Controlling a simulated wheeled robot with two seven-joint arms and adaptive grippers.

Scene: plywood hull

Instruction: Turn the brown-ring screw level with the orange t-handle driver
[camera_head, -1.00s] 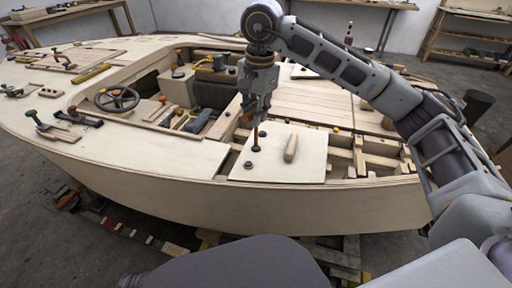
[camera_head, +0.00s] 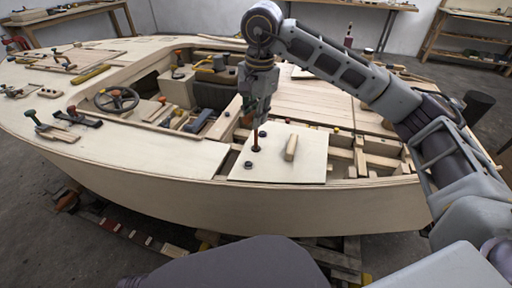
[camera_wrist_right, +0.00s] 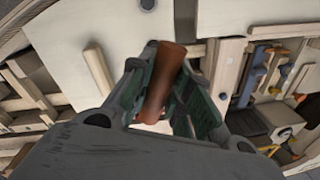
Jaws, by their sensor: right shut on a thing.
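The orange t-handle driver (camera_wrist_right: 166,85) has its orange-brown handle between the fingers of my right gripper (camera_wrist_right: 172,105) in the right wrist view. In the head view my right gripper (camera_head: 250,116) is shut on it above the pale plywood panel (camera_head: 308,170). The driver's thin shaft (camera_head: 256,138) points down to a dark round screw spot on the panel; I cannot tell whether its tip is seated. Other dark screw heads (camera_head: 248,165) (camera_head: 262,134) lie in line with it. No brown ring can be made out, and the screw under the driver is mostly hidden. My left gripper is not in view.
A wooden block (camera_head: 291,147) lies on the panel right of the driver and also shows in the wrist view (camera_wrist_right: 98,68). Open hull framing (camera_head: 345,155) is at the right. A steering wheel (camera_head: 117,99) and loose tools lie to the left.

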